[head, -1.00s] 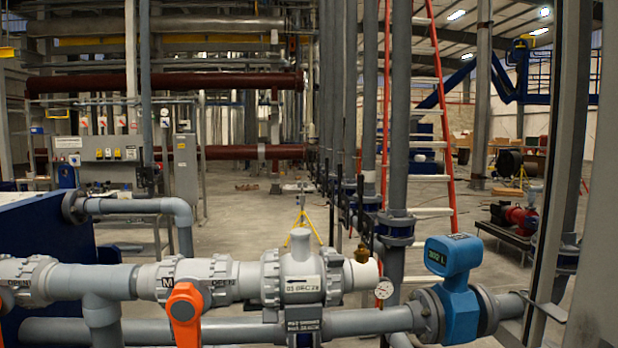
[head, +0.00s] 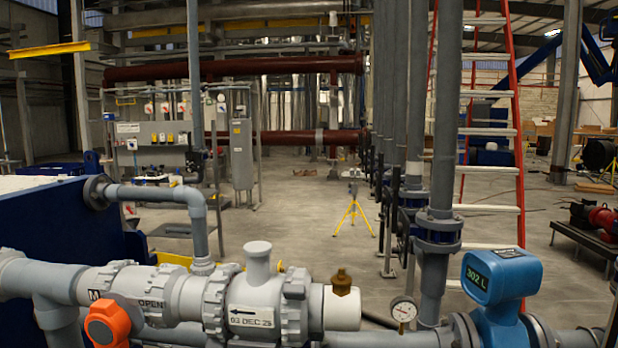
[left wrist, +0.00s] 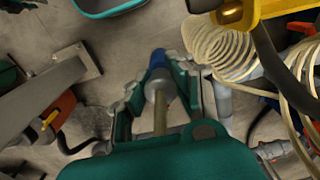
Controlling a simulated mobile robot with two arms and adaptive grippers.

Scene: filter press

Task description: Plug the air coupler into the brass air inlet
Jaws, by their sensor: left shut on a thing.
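My left gripper (left wrist: 158,88) shows only in the left wrist view. Its green-padded fingers are shut on the air coupler (left wrist: 157,90), which has a blue end, a pale metal collar and a thin stem running back toward the palm. The blue end points away from the palm, with floor behind it. A brass fitting (head: 342,282), which may be the brass air inlet, stands on the white pipe end in the head view. A brass-coloured part (left wrist: 230,12) also shows at the top of the left wrist view, apart from the coupler. My right gripper is in neither view.
A coiled cream hose (left wrist: 218,48) hangs right of the coupler, near a yellow part (left wrist: 275,12). In the head view, grey pipework with an orange valve handle (head: 106,322), a gauge (head: 403,310) and a blue meter (head: 498,282) crosses the front.

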